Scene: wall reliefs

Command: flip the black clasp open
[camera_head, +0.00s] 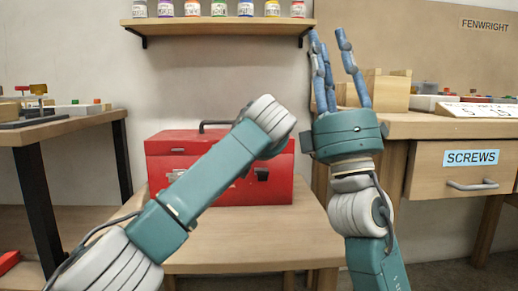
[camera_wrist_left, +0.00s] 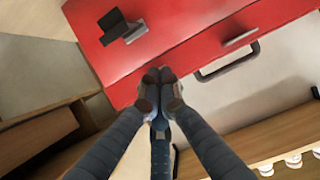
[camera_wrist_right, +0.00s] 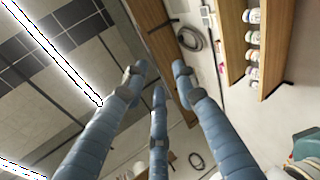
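The red toolbox (camera_head: 275,190) stands on a small wooden table in the head view, partly hidden behind my left arm. The black clasp (camera_head: 262,174) is on its front, right of my left forearm. In the left wrist view the clasp (camera_wrist_left: 122,27) stands out from the red toolbox (camera_wrist_left: 185,25), up and left of the fingertips. My left gripper (camera_wrist_left: 160,80) has its fingertips together with nothing between them; it appears apart from the clasp. The head view hides its fingers. My right gripper (camera_head: 328,40) is raised, its fingers spread and empty, also in the right wrist view (camera_wrist_right: 158,80).
The toolbox has a black carrying handle (camera_head: 215,124) on top. A shelf (camera_head: 220,27) with several jars is above. A workbench with a SCREWS drawer (camera_head: 460,168) stands at right, a dark-legged table (camera_head: 70,128) at left. The small table's front (camera_head: 255,245) is bare.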

